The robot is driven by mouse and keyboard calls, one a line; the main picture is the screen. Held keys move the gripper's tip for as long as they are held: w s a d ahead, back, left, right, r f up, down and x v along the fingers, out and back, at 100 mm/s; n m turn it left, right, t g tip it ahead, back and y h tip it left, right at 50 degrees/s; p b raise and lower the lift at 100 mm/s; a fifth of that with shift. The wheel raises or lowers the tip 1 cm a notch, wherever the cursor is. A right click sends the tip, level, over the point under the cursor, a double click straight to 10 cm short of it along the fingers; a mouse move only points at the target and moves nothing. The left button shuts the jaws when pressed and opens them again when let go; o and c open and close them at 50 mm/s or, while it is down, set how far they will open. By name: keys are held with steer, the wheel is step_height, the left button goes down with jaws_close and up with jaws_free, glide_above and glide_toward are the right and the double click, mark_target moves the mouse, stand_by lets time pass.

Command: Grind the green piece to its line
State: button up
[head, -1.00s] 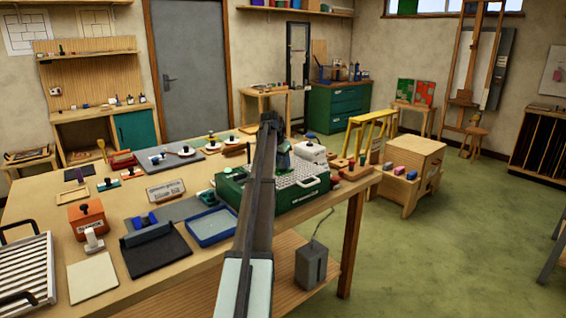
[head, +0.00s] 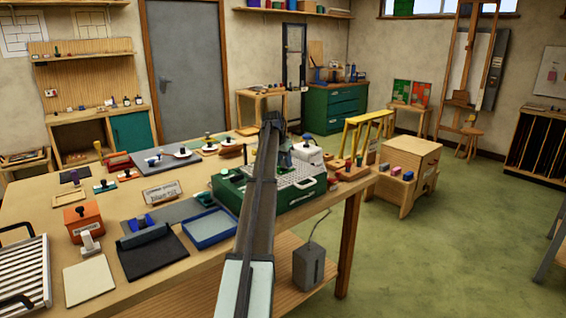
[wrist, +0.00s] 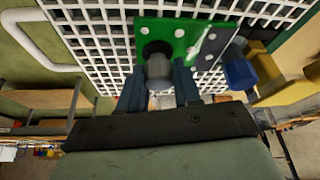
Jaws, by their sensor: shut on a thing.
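The green piece (wrist: 187,35) lies flat over a white grid in the wrist view. It has several white dots, a dark round hole or shadow near its left side, and a dark grey part (wrist: 214,42) on its right. My gripper (wrist: 158,86) is shut on a grey knob (wrist: 158,68) at the piece's near edge. The grinder (head: 228,192) is a green case with a white grid top (head: 296,172) on the bench. In the head view my arm crosses in front of it and hides much of the hold.
A blue block (wrist: 240,73) and yellow parts (wrist: 270,72) stand right of the piece in the wrist view. A white machine (head: 309,152) stands at the grinder's back right. A blue tray (head: 208,229) and a black mat (head: 152,258) lie left of the grinder.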

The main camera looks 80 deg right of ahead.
steer(key=shift+d, duration=0.2)
steer(key=shift+s+d, duration=0.8)
steer(key=shift+s, duration=0.2)
steer(key=shift+a, duration=0.1)
stand_by(0.4)
steer(key=shift+w+a, duration=0.8)
steer(key=shift+w, duration=0.3)
steer(key=shift+a, duration=0.1)
steer(key=shift+s+a, duration=1.35)
steer(key=shift+s, duration=0.1)
steer(key=o, duration=1)
steer(key=shift+o, duration=0.2)
